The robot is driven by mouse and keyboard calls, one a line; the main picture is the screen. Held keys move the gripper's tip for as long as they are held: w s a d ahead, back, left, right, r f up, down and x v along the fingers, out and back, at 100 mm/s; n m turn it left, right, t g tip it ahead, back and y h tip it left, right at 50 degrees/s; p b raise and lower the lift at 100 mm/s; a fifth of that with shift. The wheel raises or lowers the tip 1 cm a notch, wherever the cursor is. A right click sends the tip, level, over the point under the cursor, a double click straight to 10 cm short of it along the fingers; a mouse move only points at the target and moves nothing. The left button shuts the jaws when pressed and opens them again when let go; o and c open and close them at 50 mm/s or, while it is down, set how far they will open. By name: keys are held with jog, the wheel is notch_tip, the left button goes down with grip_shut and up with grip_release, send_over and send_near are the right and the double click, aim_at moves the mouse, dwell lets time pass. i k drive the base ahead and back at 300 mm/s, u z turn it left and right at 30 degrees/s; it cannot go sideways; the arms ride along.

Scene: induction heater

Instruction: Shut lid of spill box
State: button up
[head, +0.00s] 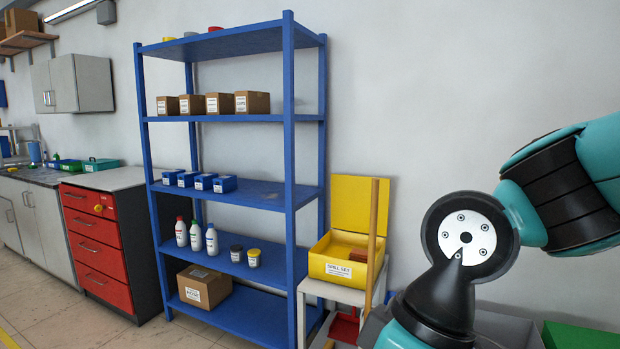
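The yellow spill box (335,267) carries a "SPILL SET" label on its front. It stands on a small white stand to the right of the blue shelf. Its yellow lid (353,204) is open and stands upright at the back, near the wall. A wooden handle (373,235) rises in front of the box's right side and hides part of the box and lid. My teal and black arm fills the right of the head view, to the right of the box. My gripper is not in view.
A blue shelf rack (238,113) with cartons, blue bins and bottles stands left of the box. The white stand (346,291) has a red dustpan (345,327) under it. A green bin (580,337) is at the lower right. A red drawer cabinet (100,243) is at left.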

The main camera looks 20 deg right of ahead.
aim_at(350, 195)
jog(key=u, duration=0.55)
jog(key=i, duration=1.3)
jog(key=u, duration=0.3)
jog(key=i, duration=1.15)
jog(key=z, duration=0.7)
jog(key=i, duration=0.6)
jog(key=z, duration=1.35)
jog(key=i, duration=0.65)
jog(key=z, duration=0.6)
